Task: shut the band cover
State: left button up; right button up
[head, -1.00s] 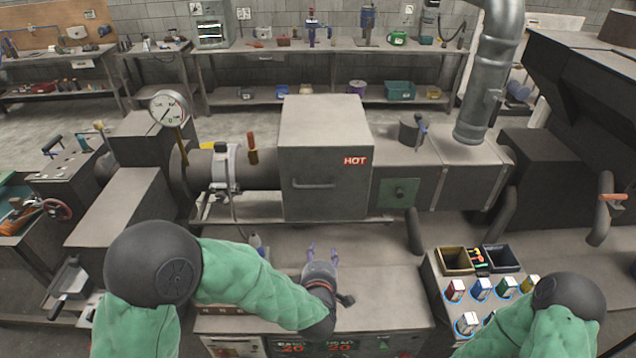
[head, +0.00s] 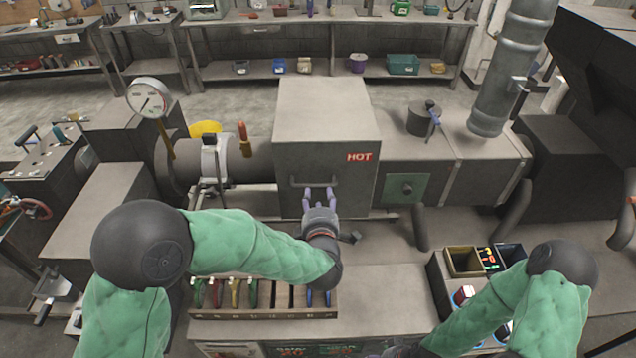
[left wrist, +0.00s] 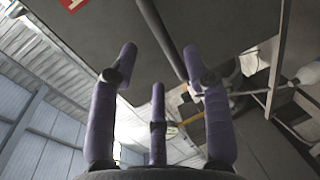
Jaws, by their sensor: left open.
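The band cover is a large grey box (head: 323,130) with a red HOT label on its front, set across the pipe line in the middle of the head view. Its bar handle (head: 300,182) runs across the lower front; the bar also crosses the left wrist view (left wrist: 163,38) diagonally. I cannot tell how far the cover is lowered. My left gripper (head: 319,192) has its purple fingers spread and pointing at the handle, just in front of it. They are apart and empty in the left wrist view (left wrist: 158,75). My right gripper (head: 400,349) is mostly cut off at the bottom edge.
A dial gauge (head: 149,98) and an orange-handled clamp (head: 243,140) stand left of the cover. A duct (head: 507,70) rises at right. A rack of coloured tools (head: 262,297) lies below my left forearm, and bins (head: 464,261) sit at front right.

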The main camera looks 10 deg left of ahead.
aim_at(318, 186)
pick_arm(q)
jog(key=x, duration=0.7)
jog(key=shift+w+a+f, duration=0.1)
jog(key=shift+w, duration=0.05)
grip_shut()
